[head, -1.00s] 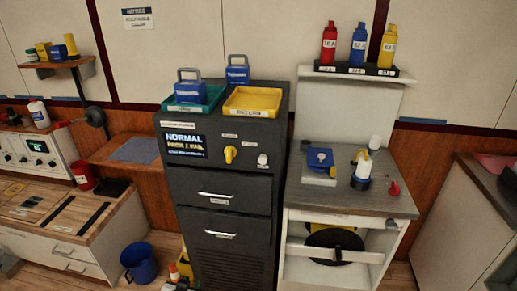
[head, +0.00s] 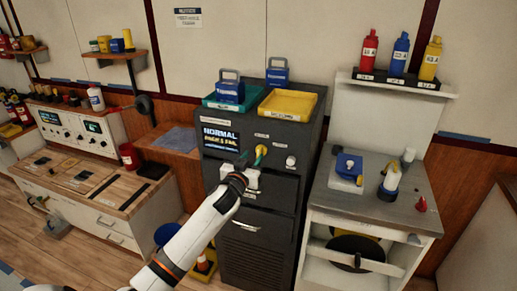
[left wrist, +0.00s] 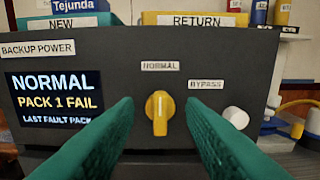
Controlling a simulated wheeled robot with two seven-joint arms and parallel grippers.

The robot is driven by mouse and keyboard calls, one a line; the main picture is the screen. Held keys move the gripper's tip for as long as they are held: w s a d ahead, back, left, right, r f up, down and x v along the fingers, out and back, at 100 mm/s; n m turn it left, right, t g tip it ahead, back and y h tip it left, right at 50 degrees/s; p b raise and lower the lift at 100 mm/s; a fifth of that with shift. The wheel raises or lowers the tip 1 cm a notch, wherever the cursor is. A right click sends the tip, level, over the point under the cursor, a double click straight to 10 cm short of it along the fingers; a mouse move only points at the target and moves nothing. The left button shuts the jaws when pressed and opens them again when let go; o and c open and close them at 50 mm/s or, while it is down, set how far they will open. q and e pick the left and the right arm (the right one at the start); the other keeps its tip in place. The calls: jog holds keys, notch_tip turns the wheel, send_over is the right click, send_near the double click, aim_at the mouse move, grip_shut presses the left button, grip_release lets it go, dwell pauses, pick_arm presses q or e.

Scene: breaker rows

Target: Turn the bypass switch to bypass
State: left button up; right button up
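The yellow bypass switch knob (left wrist: 160,112) is on the front of a dark backup power cabinet (head: 250,200). Its handle stands vertical, below the NORMAL label (left wrist: 160,66). The BYPASS label (left wrist: 206,85) is to its upper right. In the head view the knob (head: 262,150) is partly covered by my left gripper (head: 250,158). The left gripper is open, its green fingertips (left wrist: 159,105) on either side of the knob in the picture, with visible gaps. I cannot tell how far they are from the panel. The screen (left wrist: 58,97) reads NORMAL, PACK 1 FAIL. My right gripper is not in view.
A white round knob (left wrist: 236,117) sits right of the switch. A green tray (head: 222,103) and a yellow RETURN tray (head: 288,104) lie on the cabinet top. A grey-topped bench (head: 365,205) stands to the right, a wooden workbench (head: 95,170) to the left.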

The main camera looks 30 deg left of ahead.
aim_at(258, 149)
pick_arm(q)
jog(key=shift+x, duration=2.75)
jog(key=shift+f, duration=0.1)
grip_shut()
